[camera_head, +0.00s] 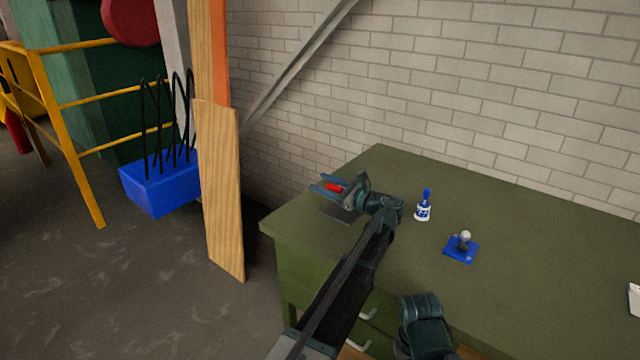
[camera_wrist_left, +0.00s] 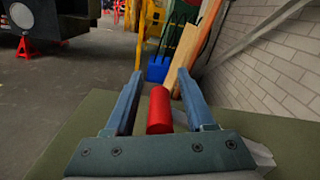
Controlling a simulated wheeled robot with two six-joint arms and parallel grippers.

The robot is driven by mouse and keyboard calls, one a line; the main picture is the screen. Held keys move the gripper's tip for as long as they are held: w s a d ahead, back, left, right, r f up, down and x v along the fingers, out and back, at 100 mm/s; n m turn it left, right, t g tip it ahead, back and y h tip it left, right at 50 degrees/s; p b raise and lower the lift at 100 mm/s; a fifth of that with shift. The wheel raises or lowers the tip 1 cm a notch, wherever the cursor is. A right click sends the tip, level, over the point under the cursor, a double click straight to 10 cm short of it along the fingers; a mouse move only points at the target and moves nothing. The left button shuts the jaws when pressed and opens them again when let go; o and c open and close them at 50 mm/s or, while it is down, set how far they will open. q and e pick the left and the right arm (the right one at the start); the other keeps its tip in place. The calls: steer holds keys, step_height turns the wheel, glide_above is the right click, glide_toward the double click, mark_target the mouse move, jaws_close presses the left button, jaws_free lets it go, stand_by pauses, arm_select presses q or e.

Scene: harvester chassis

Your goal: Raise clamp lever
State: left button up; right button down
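A red cylindrical grip (camera_wrist_left: 159,109), which looks like the handle of the clamp lever, shows between the fingers of my left gripper (camera_wrist_left: 160,76) in the left wrist view. The fingers are spread, with a visible gap on each side of it. In the head view the red grip (camera_head: 333,187) is a small patch between the blue fingers of my left gripper (camera_head: 321,184), over the table's far left corner. A grey plate (camera_head: 343,214), perhaps the clamp's base, lies below. The rest of the clamp is hidden by my gripper and wrist.
The green table (camera_head: 500,210) stands against a white brick wall (camera_head: 450,80). A small blue-and-white bottle (camera_head: 423,208) and a blue plate with a grey knob (camera_head: 461,248) are right of my left wrist. A wooden board (camera_head: 222,190) and a blue box (camera_head: 160,190) stand left of the table.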

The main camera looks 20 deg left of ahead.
arm_select(q)
jaws_close()
stand_by(1.3)
